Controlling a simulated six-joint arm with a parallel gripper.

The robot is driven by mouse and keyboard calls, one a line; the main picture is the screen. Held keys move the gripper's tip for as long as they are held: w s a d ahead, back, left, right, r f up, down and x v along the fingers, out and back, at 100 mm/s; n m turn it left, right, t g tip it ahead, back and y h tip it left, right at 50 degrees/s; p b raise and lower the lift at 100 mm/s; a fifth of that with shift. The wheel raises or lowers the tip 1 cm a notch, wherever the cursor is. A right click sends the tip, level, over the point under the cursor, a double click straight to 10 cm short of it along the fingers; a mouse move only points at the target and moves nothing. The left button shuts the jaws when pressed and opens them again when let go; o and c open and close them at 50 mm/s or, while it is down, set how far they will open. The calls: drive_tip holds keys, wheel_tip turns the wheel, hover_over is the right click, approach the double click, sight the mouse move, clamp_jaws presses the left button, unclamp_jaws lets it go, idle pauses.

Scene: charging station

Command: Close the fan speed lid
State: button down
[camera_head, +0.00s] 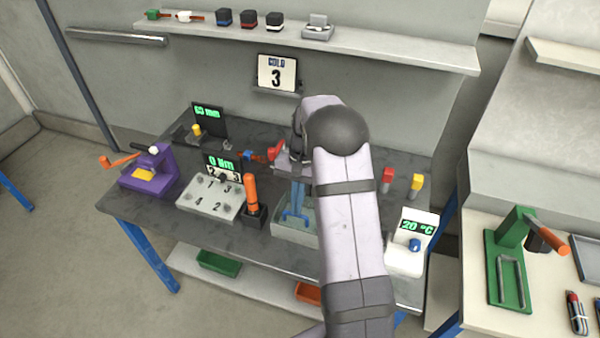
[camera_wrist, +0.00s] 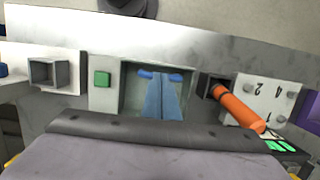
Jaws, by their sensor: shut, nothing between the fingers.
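My gripper (camera_head: 294,216) points down over a grey open-topped box (camera_head: 290,233) on the bench, its blue fingers close together with nothing held. In the wrist view the fingers (camera_wrist: 161,77) appear in front of the box's inside (camera_wrist: 130,98); I cannot tell whether they touch it. A green square button (camera_wrist: 102,79) sits beside the box. Further left in that view is a grey square frame with a hollow middle (camera_wrist: 47,73) on a white panel; my arm hides that part in the head view. No fan speed label is readable, so I cannot tell which part is the lid.
An upright orange handle (camera_head: 250,190) stands just left of the box, close to my gripper. Left of it is a numbered white block (camera_head: 212,197). A white 20 °C unit (camera_head: 407,252) stands at the right. A shelf (camera_head: 370,48) runs above the bench.

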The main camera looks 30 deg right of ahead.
wheel_tip(320, 180, up, 14)
drive_tip(key=w+d, duration=0.1)
drive_tip(key=d, duration=0.1)
drive_tip(key=shift+w+f, duration=0.15)
drive_tip(key=shift+w, duration=0.1)
